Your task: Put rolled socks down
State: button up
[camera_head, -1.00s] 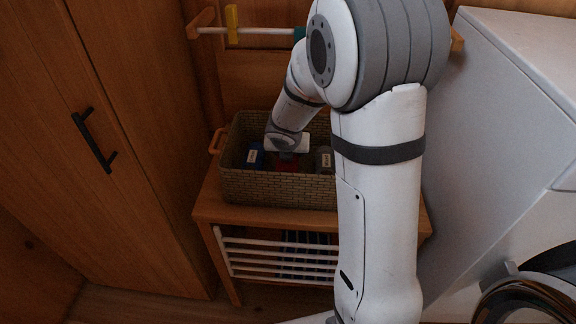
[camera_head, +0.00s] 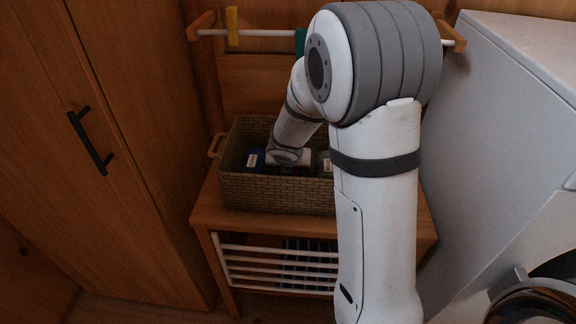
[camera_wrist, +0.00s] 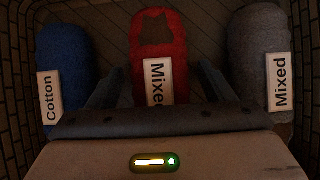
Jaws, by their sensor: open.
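A woven basket (camera_head: 275,192) stands on a wooden bench. In the wrist view, blue rolled socks (camera_wrist: 62,62) with a "Cotton" label lie at left inside it. Red rolled socks (camera_wrist: 158,40) with a "Mixed" label, partly covered, lie in the middle, and grey rolled socks (camera_wrist: 258,45) labelled "Mixed" lie at right. My gripper (camera_wrist: 158,88) is open, with one finger on each side of the red socks. Whether the fingers touch them I cannot tell. In the head view the blue socks (camera_head: 254,160) show beside my wrist; the red socks are hidden.
The wooden bench (camera_head: 212,205) has a white slatted rack (camera_head: 280,268) below. A white rail (camera_head: 265,32) with a yellow peg (camera_head: 233,26) runs behind the basket. A wooden cabinet (camera_head: 140,130) is close at left, a white front-loading machine (camera_head: 500,130) at right.

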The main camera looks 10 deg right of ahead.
jog(key=shift+r, duration=0.2)
jog(key=p+v, duration=0.5)
jog(key=v, duration=0.5)
jog(key=shift+s+r+p, duration=0.15)
jog(key=shift+r+p, duration=0.15)
jog(key=shift+r, duration=0.05)
jog(key=shift+s+a+r, duration=0.1)
jog(key=shift+s+r, duration=0.3)
jog(key=shift+r, duration=0.1)
jog(key=s+d+r+m+g+y, duration=0.1)
jog(key=s+r+m, duration=0.3)
jog(key=s+m, duration=0.6)
jog(key=s+r+m+g+y, duration=0.1)
jog(key=s+r+m, duration=0.3)
jog(key=s+m, duration=0.6)
jog(key=m+g, duration=0.1)
jog(key=m, duration=1.1)
jog(key=shift+s+d+g, duration=0.3)
jog(key=shift+s+d, duration=0.1)
